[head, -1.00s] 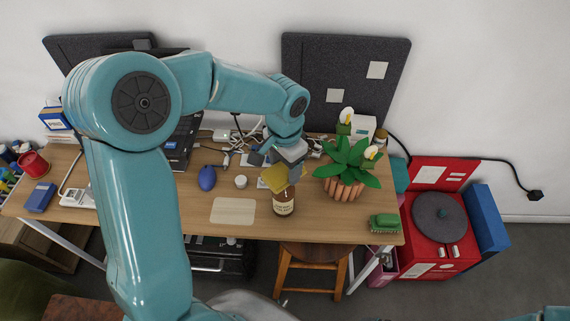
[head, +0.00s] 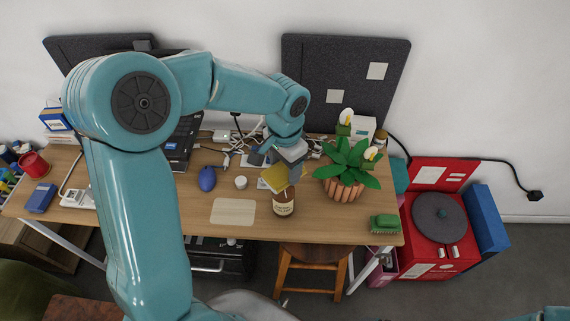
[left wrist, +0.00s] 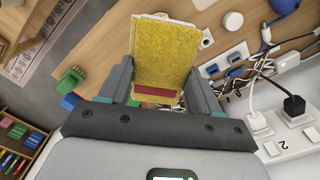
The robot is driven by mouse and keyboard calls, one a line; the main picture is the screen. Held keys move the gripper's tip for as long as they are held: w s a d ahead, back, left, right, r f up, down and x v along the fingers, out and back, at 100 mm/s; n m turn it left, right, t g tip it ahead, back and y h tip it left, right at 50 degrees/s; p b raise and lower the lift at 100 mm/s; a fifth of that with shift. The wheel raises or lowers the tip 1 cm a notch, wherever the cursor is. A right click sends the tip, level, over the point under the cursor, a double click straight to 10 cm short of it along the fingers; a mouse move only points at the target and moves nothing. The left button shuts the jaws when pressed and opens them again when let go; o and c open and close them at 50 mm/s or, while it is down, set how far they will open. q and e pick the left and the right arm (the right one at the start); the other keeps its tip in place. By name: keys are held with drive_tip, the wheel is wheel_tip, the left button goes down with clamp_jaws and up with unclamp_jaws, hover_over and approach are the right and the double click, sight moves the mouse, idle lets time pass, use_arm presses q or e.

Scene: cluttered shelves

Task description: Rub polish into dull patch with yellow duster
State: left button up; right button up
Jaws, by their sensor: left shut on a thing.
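The yellow duster (head: 274,179) is held in my left gripper (head: 287,174), above the table near the brown bottle. In the left wrist view the duster (left wrist: 162,58) fills the space between the two grey fingers (left wrist: 162,90), with a dark red strip near its lower edge. A brown bottle with a cream label (head: 283,208) stands upright on the table; the duster and gripper partly cover its top. The dull patch (head: 233,212) is a pale rectangle on the wood near the table's front edge, left of the bottle. Its surface is uncovered. My right gripper is not shown.
A potted plant (head: 345,175) stands right of the bottle, with a green brush (head: 384,223) at the front right corner. A blue mouse (head: 207,179) and a small white jar (head: 240,182) sit behind the patch. Cables and chargers crowd the back.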

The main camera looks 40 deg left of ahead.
sight(285, 169)
use_arm(q)
drive_tip(key=shift+r+p, duration=2.3)
drive_tip(key=shift+r, duration=1.05)
drive_tip(key=shift+f, duration=0.1)
drive_tip(key=w+d+f+n, duration=0.2)
drive_tip(key=d+n, duration=0.1)
drive_tip(key=d, duration=0.4)
drive_tip(key=shift+w+f, duration=0.25)
drive_tip(key=shift+f, duration=0.1)
